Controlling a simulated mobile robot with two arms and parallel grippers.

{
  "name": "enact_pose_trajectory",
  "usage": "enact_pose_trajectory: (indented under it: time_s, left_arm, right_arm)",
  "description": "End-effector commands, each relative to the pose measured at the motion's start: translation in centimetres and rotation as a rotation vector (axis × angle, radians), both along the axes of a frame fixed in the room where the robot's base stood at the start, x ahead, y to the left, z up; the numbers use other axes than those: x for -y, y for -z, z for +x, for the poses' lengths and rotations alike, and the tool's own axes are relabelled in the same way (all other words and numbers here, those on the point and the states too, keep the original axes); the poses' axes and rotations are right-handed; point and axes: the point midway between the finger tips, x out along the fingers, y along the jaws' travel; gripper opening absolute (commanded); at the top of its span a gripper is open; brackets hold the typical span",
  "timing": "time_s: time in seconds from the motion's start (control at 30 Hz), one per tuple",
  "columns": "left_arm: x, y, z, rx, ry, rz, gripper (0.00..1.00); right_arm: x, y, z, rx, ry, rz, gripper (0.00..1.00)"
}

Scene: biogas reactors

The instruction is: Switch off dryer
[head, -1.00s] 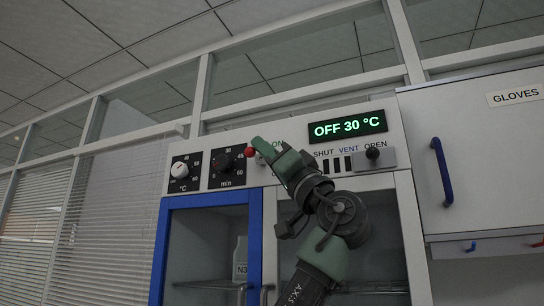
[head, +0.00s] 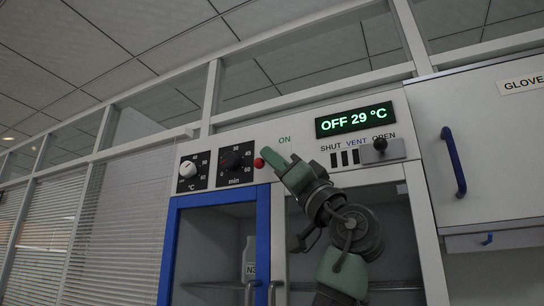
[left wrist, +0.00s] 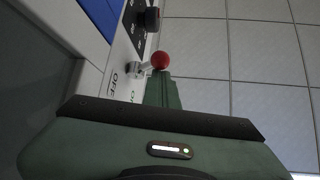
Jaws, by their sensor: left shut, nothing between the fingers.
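The dryer (head: 300,145) has a glowing display (head: 354,120) that reads "OFF 29 °C". Its switch has a red ball knob (head: 259,163), below and left of the green ON label (head: 284,140). The knob also shows in the left wrist view (left wrist: 161,60), on a short metal stem beside an OFF label (left wrist: 113,87). My left gripper (head: 272,159) is shut and empty. Its green fingertips are right at the knob; I cannot tell if they touch it. The fingers also show in the left wrist view (left wrist: 163,80). The gripper hides the switch's base in the head view.
A white dial (head: 188,169) and a black minutes dial (head: 233,160) sit left of the switch. Below is a blue-framed door (head: 264,225). A gloves cabinet with a blue handle (head: 454,162) is at the right.

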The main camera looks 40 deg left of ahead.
Motion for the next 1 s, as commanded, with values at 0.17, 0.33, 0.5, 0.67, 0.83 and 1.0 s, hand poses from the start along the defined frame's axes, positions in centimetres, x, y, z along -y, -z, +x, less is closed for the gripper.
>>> enact_pose_trajectory:
  time_s: [0.17, 0.33, 0.5, 0.67, 0.83, 1.0]
  left_arm:
    - [-0.1, 0.2, 0.1, -0.002, 0.0, -0.003, 0.0]
    - [-0.1, 0.2, 0.2, -0.002, 0.0, -0.003, 0.0]
    - [-0.1, 0.2, 0.2, -0.003, 0.0, -0.003, 0.0]
    - [0.2, 0.6, 0.2, -0.004, 0.001, -0.003, 0.0]
    - [1.5, 2.1, 0.3, -0.003, 0.003, -0.002, 0.0]
    - [3.7, 4.2, 0.1, -0.002, 0.004, 0.0, 0.0]
  right_arm:
    - [0.0, 0.0, 0.1, 0.001, 0.0, -0.001, 0.0]
    - [0.0, 0.0, 0.3, 0.003, 0.001, 0.0, 0.0]
    - [0.0, 0.0, 0.3, 0.004, 0.001, 0.0, 0.0]
    - [0.0, 0.3, 0.4, 0.005, 0.001, 0.0, 0.0]
    - [-0.1, 1.2, 0.4, 0.005, 0.002, 0.001, 0.0]
    - [-0.3, 2.5, 0.4, 0.005, 0.003, 0.003, 0.0]
